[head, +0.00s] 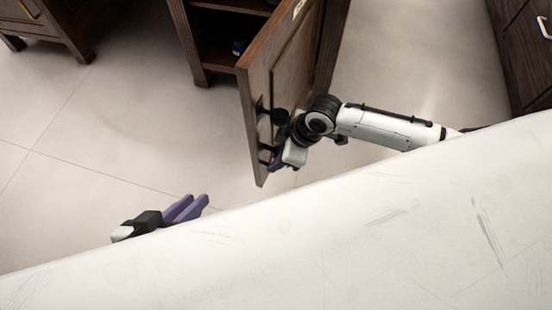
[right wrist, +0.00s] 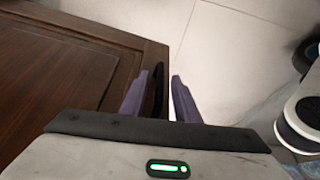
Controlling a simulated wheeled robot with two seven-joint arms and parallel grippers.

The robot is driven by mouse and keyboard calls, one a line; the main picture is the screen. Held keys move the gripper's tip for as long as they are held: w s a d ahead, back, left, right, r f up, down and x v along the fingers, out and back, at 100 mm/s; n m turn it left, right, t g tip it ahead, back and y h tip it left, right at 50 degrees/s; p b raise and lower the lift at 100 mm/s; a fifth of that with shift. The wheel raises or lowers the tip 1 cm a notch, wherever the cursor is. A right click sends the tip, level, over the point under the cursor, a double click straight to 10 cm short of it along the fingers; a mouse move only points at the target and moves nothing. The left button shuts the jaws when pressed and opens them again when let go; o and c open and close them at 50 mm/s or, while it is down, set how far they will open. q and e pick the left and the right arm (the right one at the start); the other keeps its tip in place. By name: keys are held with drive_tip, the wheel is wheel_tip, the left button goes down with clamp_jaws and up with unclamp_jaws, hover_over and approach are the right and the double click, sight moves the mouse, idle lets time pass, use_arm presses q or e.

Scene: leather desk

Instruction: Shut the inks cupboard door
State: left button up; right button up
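The inks cupboard door (head: 283,75) is brown wood with a pale label (head: 299,9) near its top. It stands swung open from the dark cupboard (head: 208,35). A black handle (head: 262,107) sits on its face near the free edge. My right gripper (head: 274,157) is at the lower part of this handle. In the right wrist view its purple fingers (right wrist: 165,97) are apart, with a black bar of the handle (right wrist: 158,90) between them, close to the left finger; a gap shows at the right finger. My left gripper (head: 199,199) is empty, low at the left, its fingers slightly apart.
A pale scuffed desk top (head: 330,235) fills the foreground. Another wooden cabinet (head: 50,30) stands at the back left and dark drawers (head: 525,50) at the right. A small blue thing (head: 238,47) is inside the cupboard. The floor (head: 110,125) left of the door is clear.

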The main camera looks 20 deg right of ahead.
drive_tip(key=shift+a+f, duration=0.1)
drive_tip(key=shift+f, duration=0.05)
drive_tip(key=shift+c, duration=0.5)
clamp_jaws()
drive_tip(key=shift+w, duration=0.1)
